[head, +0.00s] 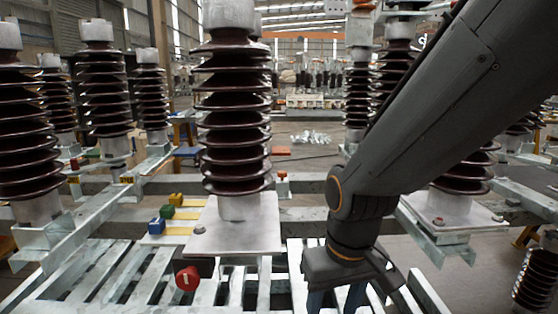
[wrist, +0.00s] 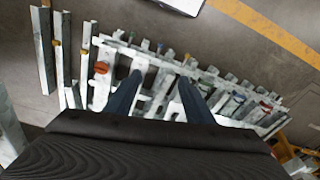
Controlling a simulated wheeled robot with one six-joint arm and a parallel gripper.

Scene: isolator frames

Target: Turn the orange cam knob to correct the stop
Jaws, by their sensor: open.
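My gripper (head: 335,300) points down at the bottom of the head view, right of the middle insulator. Its two dark blue fingers are cut off by the lower edge. In the wrist view my gripper (wrist: 160,76) is open, with nothing between the fingertips. An orange rounded piece (wrist: 101,67), which looks like the cam knob, lies left of the left finger, apart from it. In the head view a small orange-red cap (head: 282,174) sits on a pale post behind the middle insulator. I cannot tell whether it is the same piece. The stop cannot be made out.
A red round knob (head: 187,278) is at the lower left, beside slatted metal bars. Blue (head: 156,226), green (head: 167,211) and yellow (head: 176,199) blocks sit left of the brown ribbed insulator (head: 235,110). More insulators stand on both sides. Bare floor (wrist: 220,45) shows in the wrist view.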

